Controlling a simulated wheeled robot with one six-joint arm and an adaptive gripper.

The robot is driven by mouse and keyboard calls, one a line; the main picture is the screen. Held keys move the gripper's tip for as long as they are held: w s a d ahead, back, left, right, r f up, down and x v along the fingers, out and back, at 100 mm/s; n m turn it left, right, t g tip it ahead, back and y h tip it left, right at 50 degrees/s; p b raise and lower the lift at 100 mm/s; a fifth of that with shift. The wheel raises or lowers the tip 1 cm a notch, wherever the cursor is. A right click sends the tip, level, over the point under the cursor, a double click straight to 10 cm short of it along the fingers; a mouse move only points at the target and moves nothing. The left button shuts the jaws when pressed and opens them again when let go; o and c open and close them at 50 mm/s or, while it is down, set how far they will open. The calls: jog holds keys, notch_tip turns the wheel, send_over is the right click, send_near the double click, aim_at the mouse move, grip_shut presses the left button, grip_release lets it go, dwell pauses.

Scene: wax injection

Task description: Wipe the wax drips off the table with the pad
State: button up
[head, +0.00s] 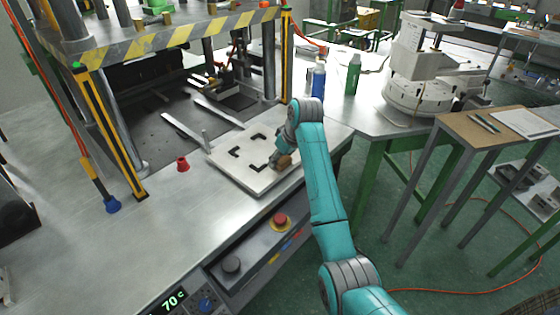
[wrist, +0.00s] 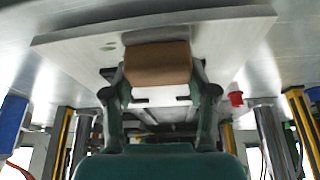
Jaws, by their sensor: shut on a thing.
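My gripper (head: 280,158) is over the right front part of a pale square board (head: 228,157) with black corner marks on the metal table. In the wrist view my gripper (wrist: 160,82) is shut on a tan-brown pad (wrist: 158,62), one finger on each side. The pad also shows as a small brown patch in the head view (head: 285,161). It is at or just above the board; I cannot tell if it touches. A faint grey-green smudge (wrist: 108,47) lies on the board beside the pad. No other wax drips are clear, and my arm hides part of the board.
A press frame with yellow-black striped posts (head: 108,130) stands behind and left. A red cone-shaped piece (head: 182,163) sits left of the board. Blue (head: 318,78) and green (head: 353,74) bottles stand behind my arm. The table front left (head: 110,240) is clear.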

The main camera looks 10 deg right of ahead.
jog(key=shift+r, duration=2.4)
jog(key=shift+r, duration=0.1)
jog(key=shift+r, duration=1.4)
